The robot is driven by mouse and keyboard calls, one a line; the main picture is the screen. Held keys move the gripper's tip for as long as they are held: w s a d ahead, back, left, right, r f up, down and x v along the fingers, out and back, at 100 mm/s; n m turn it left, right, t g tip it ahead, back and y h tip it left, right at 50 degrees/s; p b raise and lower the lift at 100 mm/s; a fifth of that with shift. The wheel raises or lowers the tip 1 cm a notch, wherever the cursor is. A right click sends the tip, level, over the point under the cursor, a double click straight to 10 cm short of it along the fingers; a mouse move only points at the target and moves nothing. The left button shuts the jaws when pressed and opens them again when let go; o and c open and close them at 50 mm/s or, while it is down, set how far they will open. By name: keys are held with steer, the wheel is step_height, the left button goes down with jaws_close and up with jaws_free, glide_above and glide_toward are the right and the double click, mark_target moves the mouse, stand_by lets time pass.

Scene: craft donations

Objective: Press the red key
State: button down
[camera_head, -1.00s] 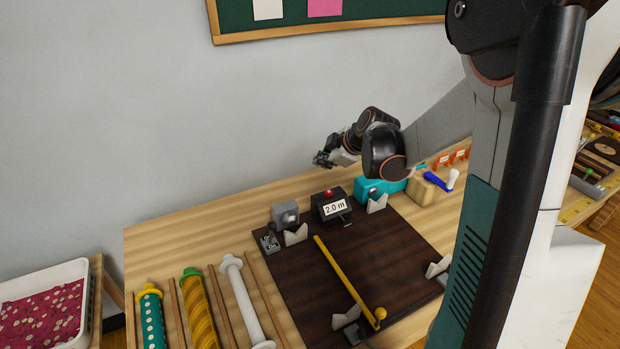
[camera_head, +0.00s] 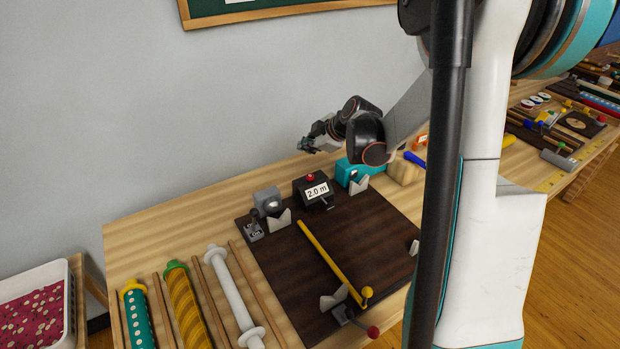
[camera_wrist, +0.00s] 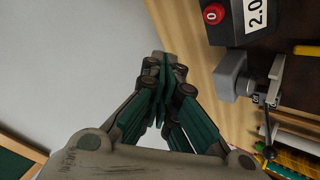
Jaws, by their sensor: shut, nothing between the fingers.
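The red key (camera_head: 310,177) is a small round red button on top of a black box (camera_head: 313,191) labelled "2.0 m", at the back of the dark board. In the wrist view the red key (camera_wrist: 213,14) shows at the upper right with a white mark on it, beside the box's label. My gripper (camera_head: 304,146) is above the back edge of the table, a little above and behind the red key in the head view, apart from it. In the wrist view my gripper (camera_wrist: 160,62) has its fingers together and empty, left of the key.
A grey device (camera_head: 267,201) stands left of the black box, a teal block (camera_head: 346,172) right of it. A yellow bar (camera_head: 325,258) crosses the dark board (camera_head: 375,235). Several fabric rolls lie at the left, including a white one (camera_head: 232,290). A white bin (camera_head: 68,310) stands left.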

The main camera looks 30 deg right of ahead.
mark_target(308, 177)
step_height(308, 177, down, 7)
steer(key=b, duration=0.4)
steer(key=shift+f+b, duration=0.2)
steer(key=shift+b, duration=0.2)
stand_by(1.0)
steer(key=shift+f+b, duration=0.35)
steer(key=shift+f+b, duration=0.4)
steer(key=shift+f, duration=0.1)
stand_by(0.6)
steer(key=shift+r, duration=0.1)
steer(key=shift+r+p, duration=0.6)
steer(key=shift+r, duration=0.25)
steer(key=shift+r+p, duration=1.8)
steer(key=shift+r, duration=0.75)
